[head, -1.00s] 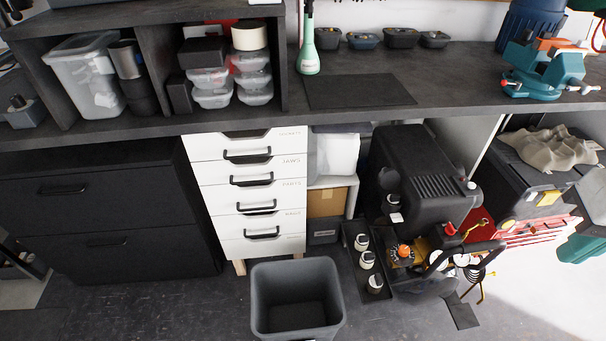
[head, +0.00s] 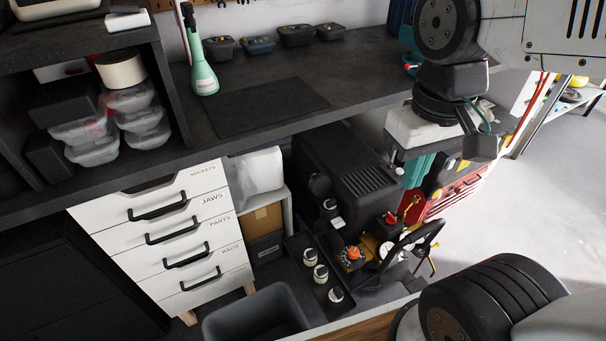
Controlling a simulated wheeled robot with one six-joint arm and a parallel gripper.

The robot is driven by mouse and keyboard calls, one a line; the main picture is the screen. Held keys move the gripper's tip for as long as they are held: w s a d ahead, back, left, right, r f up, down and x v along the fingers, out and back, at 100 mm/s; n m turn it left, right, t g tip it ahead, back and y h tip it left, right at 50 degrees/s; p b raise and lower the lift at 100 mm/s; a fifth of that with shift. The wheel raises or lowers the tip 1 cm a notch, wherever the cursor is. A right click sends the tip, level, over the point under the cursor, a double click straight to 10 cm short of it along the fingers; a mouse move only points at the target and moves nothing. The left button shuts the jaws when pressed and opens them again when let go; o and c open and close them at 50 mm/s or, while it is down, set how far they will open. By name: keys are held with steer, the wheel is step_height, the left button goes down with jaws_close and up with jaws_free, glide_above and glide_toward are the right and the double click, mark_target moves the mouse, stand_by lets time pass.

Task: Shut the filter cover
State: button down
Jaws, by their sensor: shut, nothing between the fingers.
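A black compressor (head: 352,170) stands on the floor under the bench, with ribbed slots on its top. Small round black parts (head: 319,185) sit on its left end, one above the other. They look like a filter housing, but I cannot make out which part is the cover or whether it stands open.
A grey bin (head: 222,325) and white drawers (head: 160,225) stand further left. The bench top (head: 350,90) overhangs. A red tool chest (head: 462,190) stands on the right.

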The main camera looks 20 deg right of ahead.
steer(key=w+d+f+n+g+h, duration=0.1)
steer(key=w+f+n+g+h, duration=0.45)
steer(key=w+f, duration=0.7)
steer(key=n+t+h, duration=0.7)
steer(key=t, duration=0.8)
glide_toward(318, 183)
steer(key=w+a+t+y, duration=0.2)
steer(key=w+a, duration=0.1)
steer(key=w, duration=0.2)
steer(key=f+x, duration=0.1)
steer(key=x, duration=0.9)
steer(key=s, duration=0.1)
steer(key=s+r, duration=0.1)
steer(key=s, duration=0.1)
steer(key=shift+s+d+r, duration=0.25)
steer(key=shift+s+r, duration=0.05)
steer(key=shift+s, duration=0.05)
